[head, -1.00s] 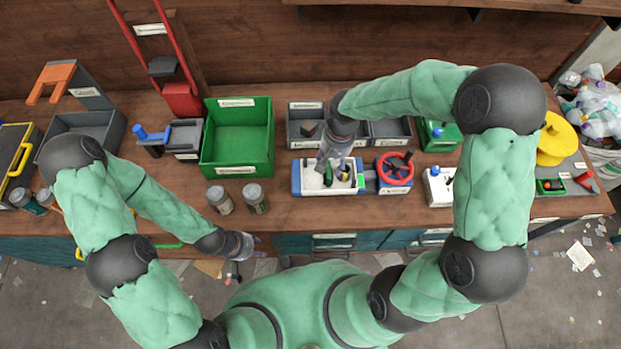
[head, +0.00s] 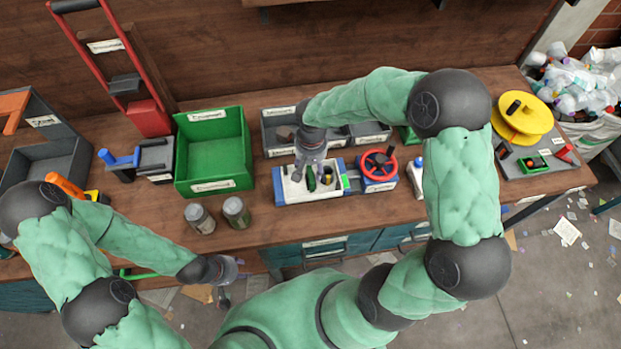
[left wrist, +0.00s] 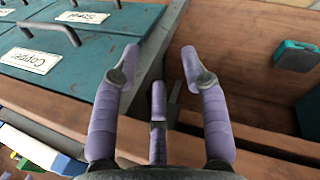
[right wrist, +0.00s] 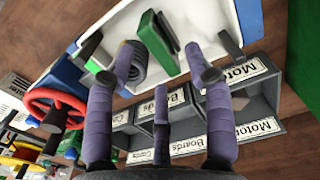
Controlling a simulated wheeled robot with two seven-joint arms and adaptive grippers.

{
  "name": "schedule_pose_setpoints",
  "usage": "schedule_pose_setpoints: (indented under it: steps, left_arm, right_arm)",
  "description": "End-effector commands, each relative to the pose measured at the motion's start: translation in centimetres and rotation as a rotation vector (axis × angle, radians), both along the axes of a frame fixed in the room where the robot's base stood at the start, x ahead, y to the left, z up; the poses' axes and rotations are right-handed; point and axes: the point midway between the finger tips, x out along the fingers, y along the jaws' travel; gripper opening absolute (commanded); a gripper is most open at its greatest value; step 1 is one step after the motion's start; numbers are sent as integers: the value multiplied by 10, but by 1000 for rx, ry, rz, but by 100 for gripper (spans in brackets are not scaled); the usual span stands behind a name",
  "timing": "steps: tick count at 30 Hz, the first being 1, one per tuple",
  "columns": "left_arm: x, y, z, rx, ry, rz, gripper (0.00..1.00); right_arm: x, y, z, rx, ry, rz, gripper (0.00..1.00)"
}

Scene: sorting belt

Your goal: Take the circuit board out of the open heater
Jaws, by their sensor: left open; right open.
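The open heater (head: 282,193) is a white tray with blue ends on the bench, beside a unit with a red handwheel (head: 378,162). A green circuit board (right wrist: 158,42) stands on edge inside the heater, next to a dark ribbed round part (right wrist: 137,66). In the head view, the board (head: 311,181) is partly covered by my right gripper (head: 308,174). The right gripper (right wrist: 160,56) is open, its fingers spread over the heater around the board and apparently not closed on it. My left gripper (head: 238,268) is open and empty in front of the bench edge; its wrist view shows spread fingers (left wrist: 160,58).
A green bin (head: 215,150) stands left of the heater, with two jars (head: 236,212) in front. Grey labelled bins (right wrist: 190,115) sit behind the heater. A yellow reel (head: 522,118) is at the right. Drawers (left wrist: 55,55) lie below the bench edge.

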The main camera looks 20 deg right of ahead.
Motion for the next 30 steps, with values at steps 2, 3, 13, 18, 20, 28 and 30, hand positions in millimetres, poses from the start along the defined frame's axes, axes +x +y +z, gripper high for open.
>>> schedule_pose_setpoints:
  steps: [2,3,13,18,20,28,30]
  left_arm:
    - [0,0,-5,0,0,0,44]
    - [0,0,-7,0,0,0,44]
    - [0,0,-13,0,0,0,44]
    - [0,0,-13,0,0,0,44]
    - [0,0,-13,0,0,0,44]
    - [0,0,-13,0,0,0,44]
    - [0,0,-13,0,0,0,44]
  right_arm:
    - [-1,-2,-13,1,3,-1,53]
    - [0,-3,-19,1,3,-1,53]
    - [0,-4,-44,1,1,0,53]
    - [0,-4,-44,0,1,1,36]
    - [0,-4,-44,0,1,1,19]
    - [0,-4,-43,0,1,1,0]
    - [0,-4,-43,0,1,1,0]
